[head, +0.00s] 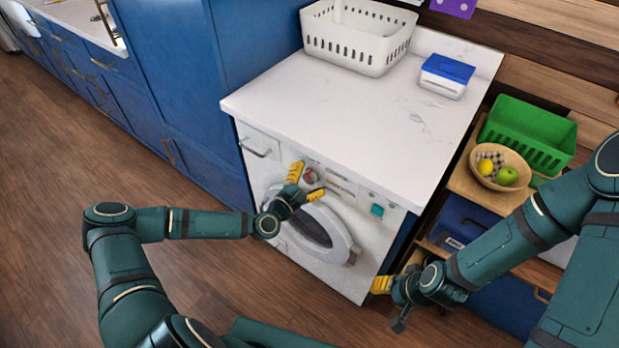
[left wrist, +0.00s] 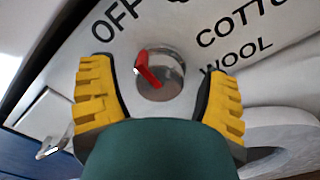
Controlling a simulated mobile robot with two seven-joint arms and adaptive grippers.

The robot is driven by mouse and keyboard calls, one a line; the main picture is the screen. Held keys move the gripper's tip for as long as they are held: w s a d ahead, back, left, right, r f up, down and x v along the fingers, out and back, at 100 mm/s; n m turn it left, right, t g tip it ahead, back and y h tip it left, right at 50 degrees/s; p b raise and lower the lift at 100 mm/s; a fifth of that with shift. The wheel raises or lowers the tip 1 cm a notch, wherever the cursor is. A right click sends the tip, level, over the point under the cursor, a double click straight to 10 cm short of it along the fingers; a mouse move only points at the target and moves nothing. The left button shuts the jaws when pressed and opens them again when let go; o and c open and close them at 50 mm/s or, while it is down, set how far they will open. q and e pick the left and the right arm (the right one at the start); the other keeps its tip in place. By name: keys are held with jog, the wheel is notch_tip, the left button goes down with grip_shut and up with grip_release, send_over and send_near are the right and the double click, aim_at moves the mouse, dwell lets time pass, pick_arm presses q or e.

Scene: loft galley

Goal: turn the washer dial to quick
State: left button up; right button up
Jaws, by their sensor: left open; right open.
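The washer (head: 355,270) is white and stands under a pale worktop. Its dial (left wrist: 168,86) is a round silver knob with a red pointer, which is turned up and left toward the word OFF. The words COTTON, cut off, and WOOL are printed to its right; a label above it is mostly cut off. My left gripper (head: 306,183) is open at the washer's panel. In the left wrist view its yellow fingers (left wrist: 158,78) stand on either side of the dial, apart from it. My right gripper (head: 397,273) is open and empty near the washer's lower right corner.
A white basket (head: 358,45) and a blue-lidded box (head: 446,76) stand on the worktop (head: 330,110). Shelves at the right hold a green basket (head: 515,125) and a fruit bowl (head: 485,178). The round washer door (head: 345,235) is just below my left gripper.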

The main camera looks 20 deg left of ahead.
pick_arm(q)
jog(key=shift+w, duration=0.1)
jog(key=c, duration=1.2)
jog(key=shift+m, duration=0.4)
jog(key=m+b, duration=0.2)
jog(key=shift+m, duration=0.4)
jog(key=m+b, duration=0.1)
jog(key=m, duration=0.4)
